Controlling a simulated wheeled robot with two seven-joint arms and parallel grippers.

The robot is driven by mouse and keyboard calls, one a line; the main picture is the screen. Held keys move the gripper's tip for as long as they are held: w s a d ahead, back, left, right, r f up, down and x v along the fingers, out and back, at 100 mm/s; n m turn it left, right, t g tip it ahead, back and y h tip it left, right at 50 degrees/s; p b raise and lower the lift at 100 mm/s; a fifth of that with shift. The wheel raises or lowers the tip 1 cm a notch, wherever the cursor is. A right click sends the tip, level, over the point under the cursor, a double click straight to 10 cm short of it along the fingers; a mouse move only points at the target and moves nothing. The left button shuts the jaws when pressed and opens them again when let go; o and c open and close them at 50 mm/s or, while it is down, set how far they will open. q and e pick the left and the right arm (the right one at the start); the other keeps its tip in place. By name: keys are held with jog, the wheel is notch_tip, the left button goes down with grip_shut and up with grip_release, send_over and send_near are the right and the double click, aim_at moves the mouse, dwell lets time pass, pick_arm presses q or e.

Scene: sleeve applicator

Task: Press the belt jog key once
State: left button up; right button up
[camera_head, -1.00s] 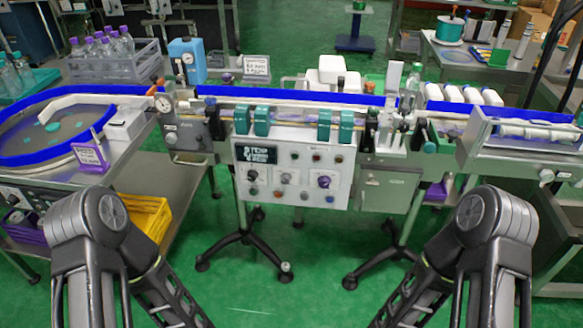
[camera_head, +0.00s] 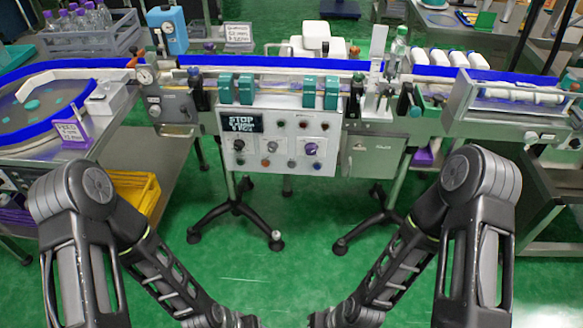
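The control panel (camera_head: 333,127), a pale box on the front of the conveyor, stands ahead of me near the middle of the head view. It carries a dark display (camera_head: 241,121) with white text starting with "STOP", several small round keys and larger knobs, one of them a purple knob (camera_head: 312,149). The key labels are too small to read, so I cannot tell which is the belt jog key. My two arms reach in from the lower left and lower right, toward the bottom middle. Their grippers lie below the picture edge. Nothing touches the panel.
The conveyor (camera_head: 290,62) with blue rails runs across behind the panel. Teal rollers (camera_head: 309,94) stand just above the panel. A rotary table (camera_head: 35,105) is at left, with a yellow crate (camera_head: 138,190) under it. Green floor in front of the panel is clear apart from stand legs.

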grip_shut()
dwell(1.4)
